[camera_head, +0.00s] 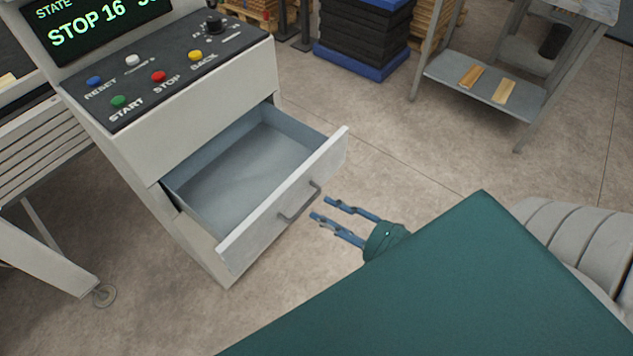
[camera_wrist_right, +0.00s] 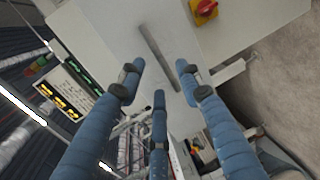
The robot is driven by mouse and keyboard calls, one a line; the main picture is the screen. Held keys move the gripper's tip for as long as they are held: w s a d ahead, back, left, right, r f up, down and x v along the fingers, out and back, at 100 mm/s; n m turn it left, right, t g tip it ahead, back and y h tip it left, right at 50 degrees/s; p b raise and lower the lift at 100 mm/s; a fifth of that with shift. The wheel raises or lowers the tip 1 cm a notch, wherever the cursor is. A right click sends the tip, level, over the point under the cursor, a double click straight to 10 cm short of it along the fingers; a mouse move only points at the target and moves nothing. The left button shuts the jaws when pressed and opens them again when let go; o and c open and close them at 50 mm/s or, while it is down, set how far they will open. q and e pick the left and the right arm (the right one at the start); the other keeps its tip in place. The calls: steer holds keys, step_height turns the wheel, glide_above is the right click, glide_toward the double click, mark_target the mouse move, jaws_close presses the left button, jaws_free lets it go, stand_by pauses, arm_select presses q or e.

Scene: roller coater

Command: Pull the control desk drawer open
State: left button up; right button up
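The control desk (camera_head: 215,100) stands at the left in the head view. Its drawer (camera_head: 335,150) is pulled out, with a pale, empty-looking interior. The drawer's grey bar handle (camera_head: 303,206) is on the front panel; it also shows in the right wrist view (camera_wrist_right: 158,57). My right gripper (camera_head: 321,208) is open, its blue fingers pointing at the handle from just in front, apparently apart from it. In the right wrist view, the fingers (camera_wrist_right: 160,72) are spread with nothing held between them. My left gripper is in neither view.
A display (camera_head: 95,22) and coloured buttons (camera_head: 158,77) are on the desk top. A red and yellow switch (camera_wrist_right: 205,10) shows in the wrist view. Behind are a stack of dark crates (camera_head: 363,40) and a metal side table (camera_head: 490,88). Bare floor lies right of the drawer.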

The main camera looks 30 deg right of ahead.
steer(key=v, duration=0.7)
steer(key=shift+s, duration=0.25)
steer(key=s+d+f+m+g+h, duration=0.1)
steer(key=s+f+m+g+h, duration=0.15)
steer(key=f+m, duration=0.75)
steer(key=s+d+f+m+g+h, duration=0.1)
steer(key=f+m+g+h, duration=0.15)
steer(key=f, duration=1.45)
steer(key=s+a+f+m+g, duration=0.3)
steer(key=s+f+g, duration=0.1)
steer(key=s+f, duration=0.6)
steer(key=s+a+f+m+g, duration=0.3)
steer(key=s+f+m+g, duration=0.1)
steer(key=s+f, duration=0.6)
steer(key=shift+s+g, duration=0.25)
steer(key=shift+g, duration=0.05)
